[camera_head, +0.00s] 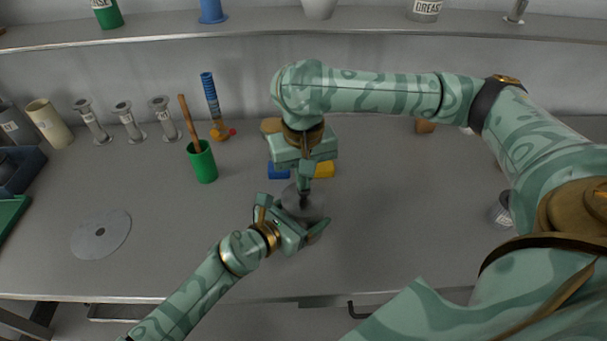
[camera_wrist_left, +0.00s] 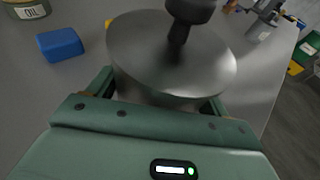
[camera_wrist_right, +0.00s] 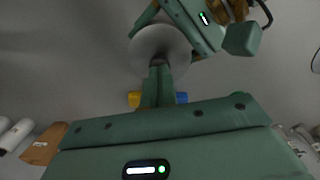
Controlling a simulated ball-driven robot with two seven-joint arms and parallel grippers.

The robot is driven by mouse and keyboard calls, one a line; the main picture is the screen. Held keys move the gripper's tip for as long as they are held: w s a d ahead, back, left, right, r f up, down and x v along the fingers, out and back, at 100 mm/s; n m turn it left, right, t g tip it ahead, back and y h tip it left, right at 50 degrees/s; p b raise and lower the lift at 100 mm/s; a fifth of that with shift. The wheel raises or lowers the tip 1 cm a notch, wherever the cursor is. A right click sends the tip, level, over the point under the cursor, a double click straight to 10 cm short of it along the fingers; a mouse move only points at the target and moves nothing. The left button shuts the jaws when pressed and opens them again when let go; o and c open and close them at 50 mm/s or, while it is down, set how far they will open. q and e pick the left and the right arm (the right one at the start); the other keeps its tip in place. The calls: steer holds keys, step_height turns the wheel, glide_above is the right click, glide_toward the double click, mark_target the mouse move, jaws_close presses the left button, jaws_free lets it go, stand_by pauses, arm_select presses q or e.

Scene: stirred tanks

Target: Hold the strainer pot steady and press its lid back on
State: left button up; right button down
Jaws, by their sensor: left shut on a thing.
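The strainer pot (camera_head: 316,214) is a grey metal pot low in the middle of the bench, mostly hidden by my grippers in the head view. Its round lid (camera_wrist_left: 150,50) lies on top, with a dark knob (camera_wrist_left: 190,10) on a short stem; I cannot tell whether it is fully seated. My left gripper (camera_head: 291,225) is shut around the pot's body, with a finger on each side in its wrist view. My right gripper (camera_head: 303,180) points down over the lid's middle. Its fingers look together in its wrist view (camera_wrist_right: 157,75), at or just above the knob; contact is unclear.
A blue block (camera_head: 278,171) and a yellow block (camera_head: 325,169) lie just behind the pot. A green cup (camera_head: 202,162) with a wooden handle stands left of them. A flat grey disc (camera_head: 100,243) lies at left. Bench between disc and pot is clear.

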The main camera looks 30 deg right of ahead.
steer(key=shift+r, duration=3.45)
arm_select(q)
steer(key=o, duration=1)
steer(key=shift+o, duration=0.2)
